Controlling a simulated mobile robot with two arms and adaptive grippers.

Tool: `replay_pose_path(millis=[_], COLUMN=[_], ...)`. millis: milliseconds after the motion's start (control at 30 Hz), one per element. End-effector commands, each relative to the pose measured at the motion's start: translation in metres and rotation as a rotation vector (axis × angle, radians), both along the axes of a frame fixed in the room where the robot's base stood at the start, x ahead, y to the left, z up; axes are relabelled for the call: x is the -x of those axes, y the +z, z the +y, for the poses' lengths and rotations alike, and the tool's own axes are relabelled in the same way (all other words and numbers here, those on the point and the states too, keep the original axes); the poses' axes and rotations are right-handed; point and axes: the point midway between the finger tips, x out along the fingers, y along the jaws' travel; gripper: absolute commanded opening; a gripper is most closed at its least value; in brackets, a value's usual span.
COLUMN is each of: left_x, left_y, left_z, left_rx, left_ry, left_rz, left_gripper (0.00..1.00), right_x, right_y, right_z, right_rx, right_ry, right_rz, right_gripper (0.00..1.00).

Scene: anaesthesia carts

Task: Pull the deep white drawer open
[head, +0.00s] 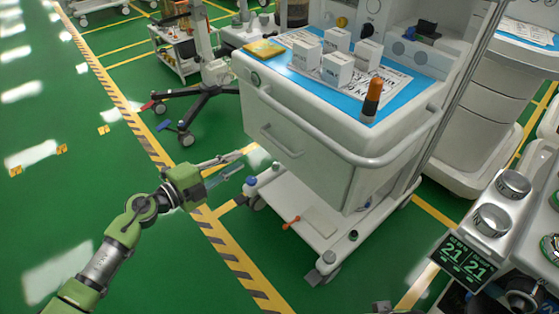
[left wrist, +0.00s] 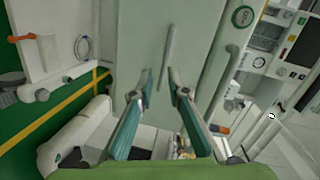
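The deep white drawer (head: 310,165) is in the cart under its blue-covered top, and its front looks shut. A slim bar handle (head: 281,143) runs across the front. My left gripper (head: 246,160) is in front of the drawer, to the left of the handle, with its fingers pointing at the cart. In the left wrist view the two fingers (left wrist: 161,76) are apart with nothing between them. There the drawer front (left wrist: 140,45) fills the middle, and the handle (left wrist: 166,56) appears just ahead of the fingertips. I cannot tell any contact. My right gripper is not in view.
White boxes (head: 338,68) and an orange-capped dark bottle (head: 372,98) stand on the cart top. A white rail (head: 375,160) curves round its near corner. A low shelf (head: 300,205) lies below. Green floor (head: 60,170) is clear on the left. A machine with knobs (head: 492,222) stands at right.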

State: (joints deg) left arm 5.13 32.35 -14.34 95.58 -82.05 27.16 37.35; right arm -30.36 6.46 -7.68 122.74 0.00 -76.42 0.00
Motion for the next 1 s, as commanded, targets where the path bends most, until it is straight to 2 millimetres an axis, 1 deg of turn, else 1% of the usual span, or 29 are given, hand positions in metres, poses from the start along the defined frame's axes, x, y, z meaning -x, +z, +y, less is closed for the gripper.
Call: replay_pose_path(millis=[33, 100, 200, 333, 433, 567, 700, 900, 967, 1000], left_x=[0.002, 0.007, 0.011, 0.012, 0.007, -0.008, -0.029, -0.058, -0.065, -0.069], left_y=[0.000, 0.008, 0.015, 0.020, 0.020, 0.016, 0.009, -0.001, -0.003, -0.004], left_z=[-0.007, -0.014, -0.020, -0.024, -0.029, -0.044, -0.065, -0.093, -0.100, -0.104], left_rx=[-0.052, -0.114, -0.175, -0.211, -0.212, -0.209, -0.208, -0.208, -0.208, -0.208], left_ry=[-0.040, -0.082, -0.116, -0.134, -0.135, -0.135, -0.134, -0.133, -0.133, -0.133], left_rz=[-0.040, -0.077, -0.112, -0.130, -0.132, -0.133, -0.134, -0.131, -0.131, -0.131], left_gripper=[0.16, 0.16, 0.16, 0.16, 0.16, 0.16, 0.16, 0.16, 0.16, 0.16], right_x=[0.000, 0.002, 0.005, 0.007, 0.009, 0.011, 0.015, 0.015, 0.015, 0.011], right_y=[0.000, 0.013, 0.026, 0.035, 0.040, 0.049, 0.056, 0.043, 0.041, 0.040], right_z=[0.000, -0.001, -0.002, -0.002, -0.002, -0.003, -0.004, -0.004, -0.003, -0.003], right_rx=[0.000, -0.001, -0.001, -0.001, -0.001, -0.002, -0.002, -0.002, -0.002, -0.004], right_ry=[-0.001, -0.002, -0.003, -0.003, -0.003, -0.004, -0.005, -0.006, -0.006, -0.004], right_rz=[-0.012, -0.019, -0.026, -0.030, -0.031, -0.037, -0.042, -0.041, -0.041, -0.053], right_gripper=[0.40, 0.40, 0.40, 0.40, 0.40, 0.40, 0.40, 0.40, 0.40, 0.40])
